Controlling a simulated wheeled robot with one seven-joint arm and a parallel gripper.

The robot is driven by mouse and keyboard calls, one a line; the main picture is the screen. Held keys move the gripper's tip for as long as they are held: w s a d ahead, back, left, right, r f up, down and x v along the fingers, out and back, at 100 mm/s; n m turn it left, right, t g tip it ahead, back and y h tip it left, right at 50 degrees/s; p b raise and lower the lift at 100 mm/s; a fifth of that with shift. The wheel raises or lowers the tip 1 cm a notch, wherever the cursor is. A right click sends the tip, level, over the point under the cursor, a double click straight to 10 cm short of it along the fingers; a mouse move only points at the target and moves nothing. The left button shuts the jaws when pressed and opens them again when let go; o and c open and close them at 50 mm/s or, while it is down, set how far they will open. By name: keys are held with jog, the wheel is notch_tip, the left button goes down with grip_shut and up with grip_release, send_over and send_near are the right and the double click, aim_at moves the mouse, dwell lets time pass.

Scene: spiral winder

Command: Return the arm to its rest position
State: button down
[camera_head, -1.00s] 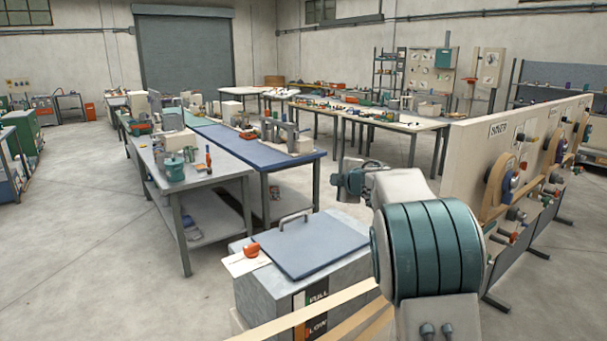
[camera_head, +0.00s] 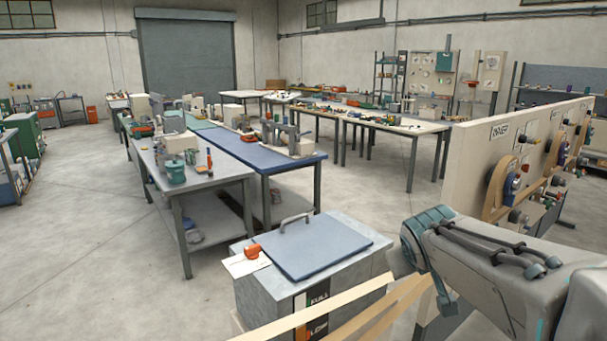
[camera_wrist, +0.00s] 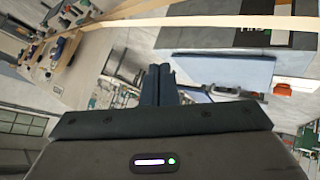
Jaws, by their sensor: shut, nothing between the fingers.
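My arm reaches in from the lower right in the head view, its grey link and teal-ringed joint in front of the winder panel. My gripper (camera_wrist: 160,84) shows only in the wrist view, where its two dark fingers lie together with nothing between them. In that view the scene is strongly tilted. The grey cabinet (camera_head: 270,292) with a blue lid (camera_head: 308,246) stands in front of me, and its lid also shows in the wrist view (camera_wrist: 215,66). The gripper does not show in the head view.
Tan strips (camera_head: 345,310) run past the cabinet's front right. The beige winder panel (camera_head: 470,165) stands at the right. A grey-topped bench (camera_head: 205,180) and a blue-topped bench (camera_head: 262,165) stand behind the cabinet. The floor at the left (camera_head: 90,260) is clear.

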jog(key=s+a+f+m+g+y, duration=0.1)
jog(key=s+a+f+g, duration=0.1)
jog(key=s, duration=0.7)
jog(key=s+a+f+m+g+y, duration=0.1)
jog(key=s+a+f+g, duration=0.2)
jog(key=s+f, duration=0.4)
jog(key=s+a, duration=0.1)
jog(key=s, duration=0.2)
jog(key=shift+f+m+y, duration=0.2)
jog(key=shift+m+y, duration=0.1)
jog(key=shift+m, duration=0.1)
